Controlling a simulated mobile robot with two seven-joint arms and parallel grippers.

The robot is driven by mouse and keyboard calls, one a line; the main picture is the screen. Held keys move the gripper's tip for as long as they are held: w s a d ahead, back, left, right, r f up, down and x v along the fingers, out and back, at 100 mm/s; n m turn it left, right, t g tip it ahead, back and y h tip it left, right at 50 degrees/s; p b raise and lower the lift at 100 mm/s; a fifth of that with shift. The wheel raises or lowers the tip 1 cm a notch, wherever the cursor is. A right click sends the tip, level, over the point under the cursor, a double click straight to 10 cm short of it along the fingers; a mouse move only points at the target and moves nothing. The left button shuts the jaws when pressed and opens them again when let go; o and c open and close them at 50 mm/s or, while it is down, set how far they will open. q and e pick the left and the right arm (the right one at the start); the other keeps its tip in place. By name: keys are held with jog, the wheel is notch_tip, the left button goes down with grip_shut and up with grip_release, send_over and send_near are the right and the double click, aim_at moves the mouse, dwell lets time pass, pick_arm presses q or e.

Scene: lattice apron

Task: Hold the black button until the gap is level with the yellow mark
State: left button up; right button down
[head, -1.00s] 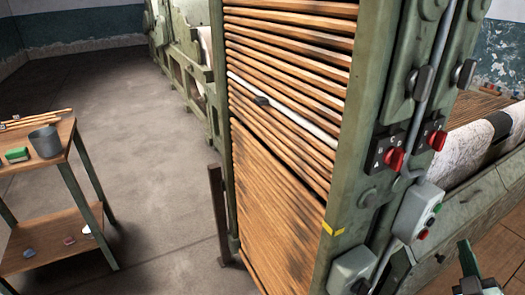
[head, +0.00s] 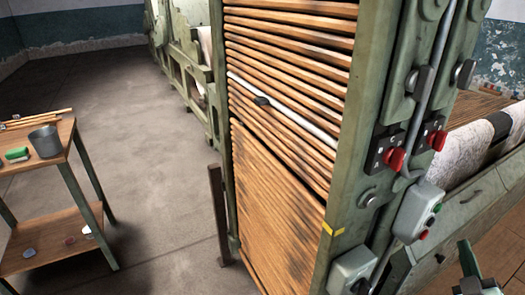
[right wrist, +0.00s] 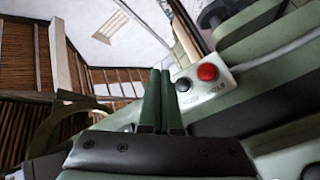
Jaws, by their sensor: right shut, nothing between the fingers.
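The apron of wooden slats (head: 285,215) fills a tall green frame in the head view. A dark gap line slants across it, and its right end looks higher than the yellow mark (head: 333,229) on the frame post. In the right wrist view, the black button (right wrist: 184,85) sits beside a red button (right wrist: 207,72) on a pale box. My right gripper (right wrist: 158,74) is shut and empty, its tips just left of the black button; I cannot tell whether they touch it. The right gripper also shows at the lower right of the head view (head: 468,270). My left gripper is not in view.
A grey box (head: 352,272) and a box with green and red buttons (head: 418,212) are fixed on the machine. Red switches (head: 393,159) sit above.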

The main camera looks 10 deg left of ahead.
aim_at(431, 222)
dwell(0.6)
jog(key=s+d+n+b, duration=0.1)
jog(key=n, duration=0.5)
jog(key=s+n+b, duration=0.1)
jog(key=n, duration=0.5)
jog(key=s+d+n+b, duration=0.1)
jog(key=n+b, duration=0.1)
jog(key=n, duration=0.5)
jog(key=shift+d+f+t, duration=0.3)
jog(key=shift+t, duration=0.1)
jog(key=shift+w, duration=0.1)
jog(key=w+a+p, duration=0.1)
jog(key=w+a, duration=0.4)
jog(key=w, duration=0.1)
jog(key=shift+w+a+p, duration=0.3)
jog(key=shift+a+p, duration=0.1)
dwell(1.1)
